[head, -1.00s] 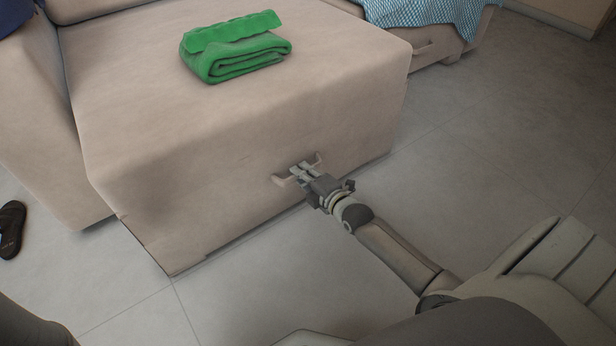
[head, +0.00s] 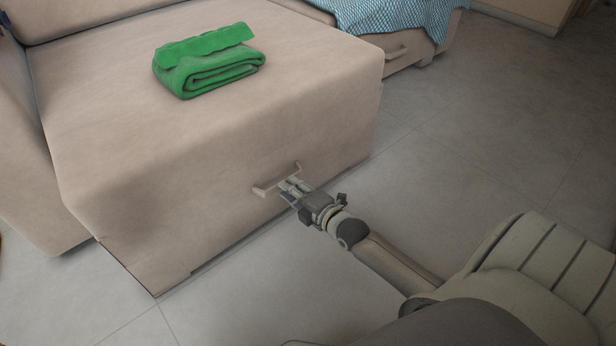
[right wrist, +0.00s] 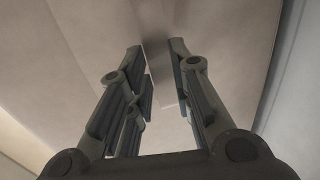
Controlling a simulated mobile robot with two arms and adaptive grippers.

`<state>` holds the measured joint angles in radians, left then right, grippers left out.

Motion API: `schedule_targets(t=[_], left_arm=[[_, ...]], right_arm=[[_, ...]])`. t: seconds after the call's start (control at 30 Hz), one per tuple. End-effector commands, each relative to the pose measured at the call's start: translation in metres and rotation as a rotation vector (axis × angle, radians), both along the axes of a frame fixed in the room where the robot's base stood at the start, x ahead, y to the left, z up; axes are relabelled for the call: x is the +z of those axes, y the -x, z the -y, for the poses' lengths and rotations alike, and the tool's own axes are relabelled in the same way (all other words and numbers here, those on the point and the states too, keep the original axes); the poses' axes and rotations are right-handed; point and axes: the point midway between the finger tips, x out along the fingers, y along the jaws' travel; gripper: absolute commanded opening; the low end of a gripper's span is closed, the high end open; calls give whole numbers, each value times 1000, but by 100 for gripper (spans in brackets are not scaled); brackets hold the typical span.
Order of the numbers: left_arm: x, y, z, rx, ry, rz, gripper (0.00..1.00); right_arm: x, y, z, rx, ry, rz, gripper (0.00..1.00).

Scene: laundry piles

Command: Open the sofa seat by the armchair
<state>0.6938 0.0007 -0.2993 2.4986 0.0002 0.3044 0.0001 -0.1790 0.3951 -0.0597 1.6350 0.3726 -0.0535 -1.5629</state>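The beige sofa seat (head: 160,170) fills the left and middle of the head view. Its front stands out well past the armrest (head: 30,170) on its left and the neighbouring seat at the right. A pale bar handle (head: 267,190) is on its front face. My right gripper (head: 289,189) is just in front of and below the handle, fingers pointing at the seat; I cannot tell if they touch it. My left gripper is not in view.
A folded green towel (head: 210,65) lies on top of the seat. A blue-and-white patterned cloth (head: 400,18) drapes over the neighbouring seat, which has its own handle (head: 397,53). The grey tiled floor (head: 480,140) to the right is clear.

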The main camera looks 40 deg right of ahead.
Motion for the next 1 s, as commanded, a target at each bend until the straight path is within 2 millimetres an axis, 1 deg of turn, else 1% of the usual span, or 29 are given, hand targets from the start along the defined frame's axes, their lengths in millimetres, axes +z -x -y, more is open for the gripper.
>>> schedule_targets(t=[0.03, 0.2, 0.4, 0.6, 1.0], left_arm=[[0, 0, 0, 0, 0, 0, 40], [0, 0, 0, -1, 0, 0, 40], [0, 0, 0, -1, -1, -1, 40], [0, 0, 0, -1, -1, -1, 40], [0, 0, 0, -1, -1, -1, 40]], right_arm=[[0, 11, 0, 1, 1, -3, 21], [6, 40, 3, 1, 1, -4, 21], [12, 67, 5, 1, 0, -4, 21], [15, 79, 6, 1, 1, -2, 21], [16, 81, 6, 1, 1, -1, 21]])
